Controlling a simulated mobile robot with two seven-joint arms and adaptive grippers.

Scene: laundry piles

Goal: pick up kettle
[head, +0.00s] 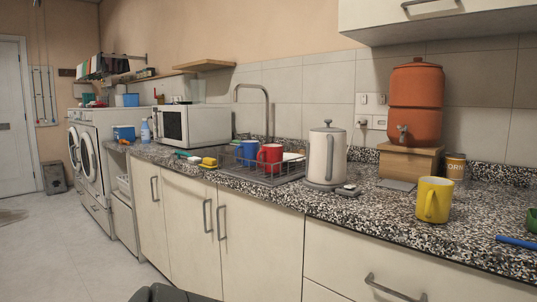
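The kettle (326,156) stands upright on the speckled countertop (400,215), right of the dish rack. It is pale grey-white, with a dark lid knob on top and a dark handle on its right side. Its base sits near the counter's front edge. A small dark and grey object (348,190) lies beside it on the right. Neither of my grippers can be made out in the head view.
A wire dish rack (262,178) with red and blue mugs stands close left of the kettle. A yellow mug (434,199), a wooden box (408,161) bearing an orange dispenser (416,97), and a tin (455,166) stand to the right. Cabinets front the counter; floor (90,250) is clear at left.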

